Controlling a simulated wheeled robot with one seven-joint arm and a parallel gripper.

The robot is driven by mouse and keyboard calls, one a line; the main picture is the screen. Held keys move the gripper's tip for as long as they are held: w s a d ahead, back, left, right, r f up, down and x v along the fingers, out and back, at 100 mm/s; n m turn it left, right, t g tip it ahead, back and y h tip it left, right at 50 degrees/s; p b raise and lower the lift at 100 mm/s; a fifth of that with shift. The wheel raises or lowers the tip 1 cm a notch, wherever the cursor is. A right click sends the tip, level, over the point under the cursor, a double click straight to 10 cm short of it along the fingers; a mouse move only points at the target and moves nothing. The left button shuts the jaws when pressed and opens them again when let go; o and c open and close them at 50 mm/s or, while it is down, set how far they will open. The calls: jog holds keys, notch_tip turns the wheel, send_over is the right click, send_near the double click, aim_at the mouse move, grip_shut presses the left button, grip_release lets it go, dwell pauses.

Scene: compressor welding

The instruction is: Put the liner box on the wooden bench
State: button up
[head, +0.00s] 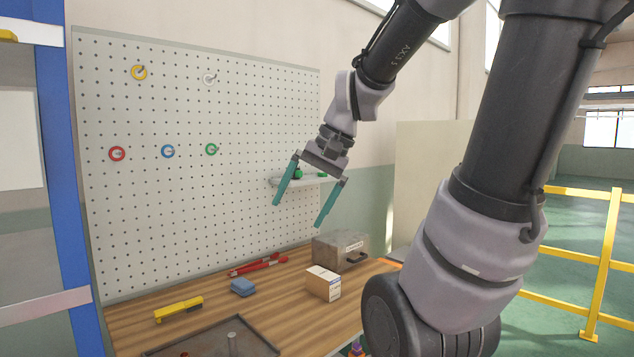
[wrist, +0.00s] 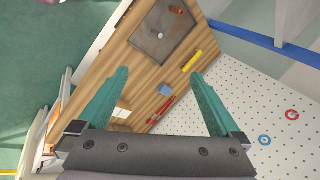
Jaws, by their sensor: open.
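A small tan and white carton (head: 323,284), which looks like the liner box, stands upright on the wooden bench (head: 272,305); its print is too small to read. In the wrist view a pale box (wrist: 122,112), apparently the same carton, is partly hidden by the left finger. The bench (wrist: 140,68) shows there between the fingers. My gripper (head: 298,214) is open, with teal fingers spread and nothing between them. It hangs above the back of the bench, up and slightly left of the carton and clear of it.
A grey metal case (head: 340,246) stands behind the carton. A red tool (head: 258,265), blue item (head: 242,287), yellow tool (head: 179,309) and dark tray (head: 212,345) lie left. A pegboard (head: 200,220) with a small shelf (head: 290,183) rises behind. A yellow railing (head: 606,250) stands right.

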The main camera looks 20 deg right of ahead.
jog(key=s+r+t, duration=0.1)
jog(key=s+d+r+n+t+h, duration=0.1)
jog(key=r, duration=0.1)
jog(key=s+d+r+n+t+h, duration=0.1)
jog(key=shift+s+r+t, duration=0.1)
jog(key=shift+r+t, duration=0.2)
dwell(0.3)
